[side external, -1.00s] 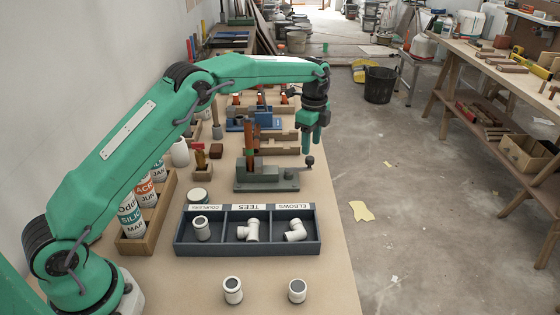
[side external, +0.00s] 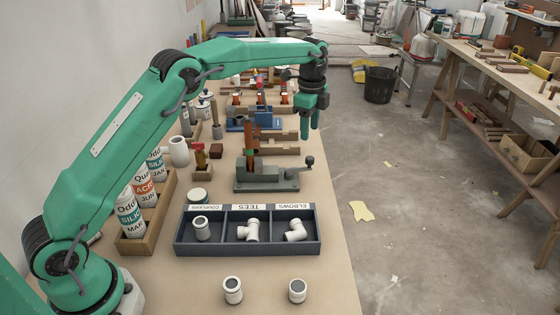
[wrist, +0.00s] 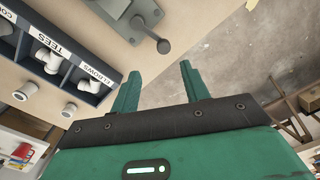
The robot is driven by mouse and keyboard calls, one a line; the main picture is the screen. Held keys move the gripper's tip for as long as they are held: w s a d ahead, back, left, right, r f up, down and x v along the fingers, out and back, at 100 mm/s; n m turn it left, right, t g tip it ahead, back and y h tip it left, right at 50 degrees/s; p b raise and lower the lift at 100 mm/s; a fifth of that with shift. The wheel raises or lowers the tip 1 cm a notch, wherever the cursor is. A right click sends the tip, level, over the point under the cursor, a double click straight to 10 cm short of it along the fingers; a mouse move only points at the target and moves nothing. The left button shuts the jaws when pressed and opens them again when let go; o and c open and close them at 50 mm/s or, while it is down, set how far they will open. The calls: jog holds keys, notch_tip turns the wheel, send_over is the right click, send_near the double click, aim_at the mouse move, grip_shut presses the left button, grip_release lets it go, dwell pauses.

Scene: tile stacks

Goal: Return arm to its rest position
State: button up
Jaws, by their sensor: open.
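My gripper (side external: 310,135) hangs at the right edge of the bench, fingers pointing down, beyond the grey vise-like fixture with a lever (side external: 268,178). In the wrist view my gripper (wrist: 158,90) shows two green fingers spread apart with nothing between them. My arm reaches over the bench from the lower left, raised above the objects. The dark sorting tray (side external: 247,251) has three compartments labelled couplers, tees and elbows. A white coupler (side external: 201,228), a tee (side external: 248,230) and an elbow (side external: 295,231) sit one in each.
Two white fittings (side external: 233,290) (side external: 297,290) stand upright in front of the tray. A wooden box (side external: 134,246) of labelled tubes stands at left. More fixtures and blocks crowd the back. Open floor (side external: 400,220) lies right of the bench.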

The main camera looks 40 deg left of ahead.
jog(key=s+a+r+n+t, duration=0.1)
jog(key=s+r+n, duration=0.3)
jog(key=s+r, duration=0.4)
jog(key=s+a+r+n+t, duration=0.15)
jog(key=s+r+n, duration=0.35)
jog(key=s, duration=0.6)
jog(key=s+f+n+t, duration=0.3)
jog(key=s+n, duration=0.3)
jog(key=s, duration=1.4)
jog(key=shift+s+f, duration=0.2)
jog(key=shift+f, duration=0.4)
